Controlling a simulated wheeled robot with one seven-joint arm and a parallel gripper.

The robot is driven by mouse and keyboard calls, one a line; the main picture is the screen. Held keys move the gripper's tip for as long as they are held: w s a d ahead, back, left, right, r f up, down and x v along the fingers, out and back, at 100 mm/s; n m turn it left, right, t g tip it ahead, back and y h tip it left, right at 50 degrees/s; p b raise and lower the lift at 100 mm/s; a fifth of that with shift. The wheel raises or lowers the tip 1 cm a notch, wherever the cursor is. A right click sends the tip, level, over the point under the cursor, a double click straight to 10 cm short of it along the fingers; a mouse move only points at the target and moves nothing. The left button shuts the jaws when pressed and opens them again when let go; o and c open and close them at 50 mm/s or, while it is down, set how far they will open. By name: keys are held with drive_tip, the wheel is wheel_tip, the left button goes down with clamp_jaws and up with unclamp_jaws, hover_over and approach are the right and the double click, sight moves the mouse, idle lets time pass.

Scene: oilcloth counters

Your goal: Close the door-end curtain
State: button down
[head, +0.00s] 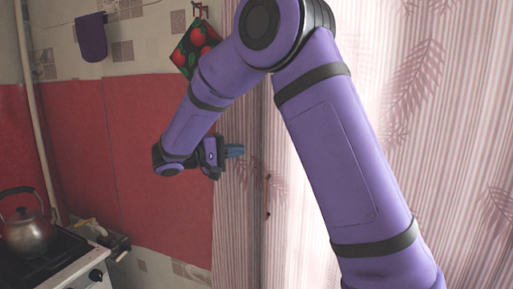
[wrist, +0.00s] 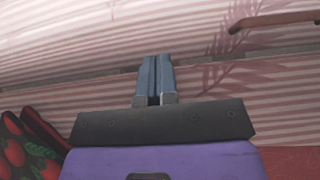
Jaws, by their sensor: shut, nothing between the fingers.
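A pale pink striped curtain with fern prints (head: 455,120) fills the right side of the head view. A narrower striped panel (head: 238,225) hangs at its left, with a dark seam or gap between them; I cannot tell which is the door-end curtain. A slim brown handle-like bar (head: 267,195) runs upright near that line and shows in the wrist view (wrist: 275,20) at the upper right. My gripper (head: 238,151) is shut and empty in front of the narrower panel, up and left of the bar. Its blue fingers (wrist: 156,75) point toward the striped cloth; contact cannot be told.
A stove with a kettle (head: 27,230) stands at the lower left. A red wall panel (head: 120,150) is behind my arm. A strawberry-patterned cloth (head: 197,45) hangs near my arm and also shows in the wrist view (wrist: 30,150).

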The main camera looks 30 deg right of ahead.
drive_tip(key=d, duration=0.3)
drive_tip(key=s+d, duration=0.1)
drive_tip(key=d, duration=0.5)
drive_tip(key=shift+s+d, duration=0.15)
drive_tip(key=shift+d, duration=0.05)
drive_tip(key=shift+s+d+r, duration=0.1)
drive_tip(key=shift+s+d, duration=1)
drive_tip(key=shift+s, duration=0.1)
drive_tip(key=shift+s+d, duration=0.35)
drive_tip(key=shift+s, duration=0.05)
